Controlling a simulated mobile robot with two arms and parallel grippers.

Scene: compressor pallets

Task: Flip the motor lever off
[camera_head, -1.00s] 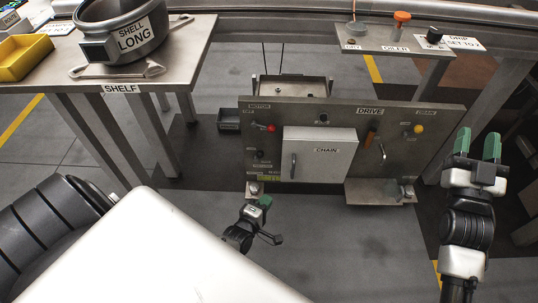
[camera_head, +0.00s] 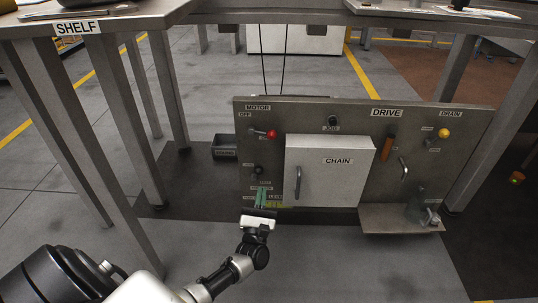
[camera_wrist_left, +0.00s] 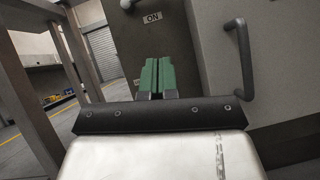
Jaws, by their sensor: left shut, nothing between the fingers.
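The motor lever (camera_head: 264,133) has a red knob and sits at the upper left of the grey panel (camera_head: 330,114), under the MOTOR label. It lies roughly sideways, with its knob to the right; an OFF label is above its left end. My left gripper (camera_head: 262,190) is below the lever, in front of the panel's lower left, apart from the lever. Its green fingers (camera_wrist_left: 157,75) are shut and empty, pointing up in the left wrist view. An ON label (camera_wrist_left: 152,17) shows beyond them there. My right gripper is out of view.
The white CHAIN box (camera_head: 330,170) juts out right of my left gripper; its handle (camera_wrist_left: 240,60) is close in the left wrist view. A dark knob (camera_head: 258,170) lies between gripper and lever. A shelf table (camera_head: 110,24) stands at left.

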